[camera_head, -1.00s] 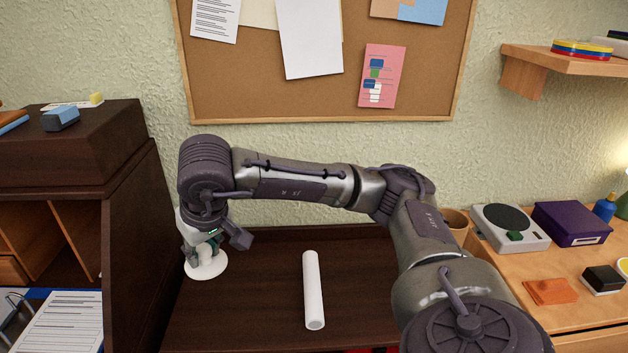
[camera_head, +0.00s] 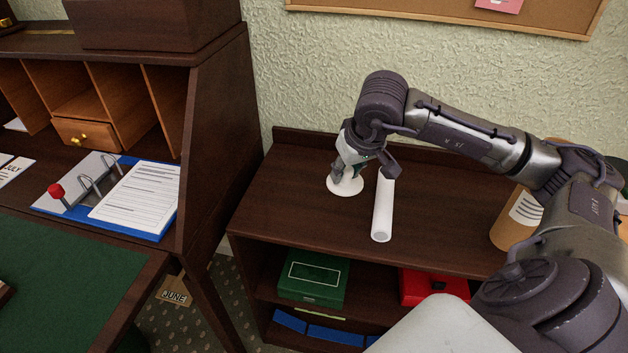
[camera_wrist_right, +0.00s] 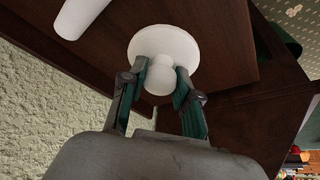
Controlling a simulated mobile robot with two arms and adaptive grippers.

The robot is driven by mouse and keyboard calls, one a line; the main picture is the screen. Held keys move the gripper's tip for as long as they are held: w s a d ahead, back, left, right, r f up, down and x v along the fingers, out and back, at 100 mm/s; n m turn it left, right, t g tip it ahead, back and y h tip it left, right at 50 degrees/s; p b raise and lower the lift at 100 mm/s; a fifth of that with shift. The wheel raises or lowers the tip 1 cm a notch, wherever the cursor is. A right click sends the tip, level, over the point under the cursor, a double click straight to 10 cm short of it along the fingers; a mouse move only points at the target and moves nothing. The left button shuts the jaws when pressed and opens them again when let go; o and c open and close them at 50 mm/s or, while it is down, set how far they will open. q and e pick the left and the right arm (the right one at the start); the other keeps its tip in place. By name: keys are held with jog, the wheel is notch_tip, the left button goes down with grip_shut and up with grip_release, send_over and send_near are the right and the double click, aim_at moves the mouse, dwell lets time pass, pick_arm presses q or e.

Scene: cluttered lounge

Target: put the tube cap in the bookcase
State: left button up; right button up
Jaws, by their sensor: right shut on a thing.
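The tube cap (camera_head: 343,188) is a white round disc with a knob, low over the top of the dark wooden bookcase (camera_head: 290,205), near its back left. I cannot tell whether it touches the top. My right gripper (camera_head: 351,170) is shut on the cap's knob; the wrist view shows the knob (camera_wrist_right: 160,80) between its two green-padded fingers. A white tube (camera_head: 383,207) lies on the bookcase top just right of the cap. The bookcase's open shelves below hold a green box (camera_head: 313,278) and a red box (camera_head: 432,285). My left gripper is out of view.
A cork board (camera_head: 440,14) hangs behind. A tan labelled container (camera_head: 510,225) is at the right. Blue items (camera_head: 330,334) fill part of the lower shelf.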

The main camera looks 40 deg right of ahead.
jog(key=w+a+f, duration=0.1)
jog(key=w+a, duration=0.1)
jog(key=w+a+f, duration=0.1)
jog(key=w+f, duration=0.1)
jog(key=w+a+f, duration=0.2)
jog(key=w, duration=0.1)
jog(key=shift+a+f, duration=0.25)
jog(key=shift+a, duration=0.1)
jog(key=shift+w+f, duration=0.2)
jog(key=shift+f, duration=0.05)
notch_tip(320, 180, down, 4)
jog(key=b, duration=0.2)
jog(key=shift+s+r+b, duration=0.1)
jog(key=shift+r+b, duration=0.15)
jog(key=shift+b, duration=0.15)
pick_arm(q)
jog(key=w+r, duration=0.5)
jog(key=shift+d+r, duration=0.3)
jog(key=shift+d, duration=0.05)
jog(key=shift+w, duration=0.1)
pick_arm(e)
jog(key=shift+f, duration=0.1)
jog(key=o, duration=0.9)
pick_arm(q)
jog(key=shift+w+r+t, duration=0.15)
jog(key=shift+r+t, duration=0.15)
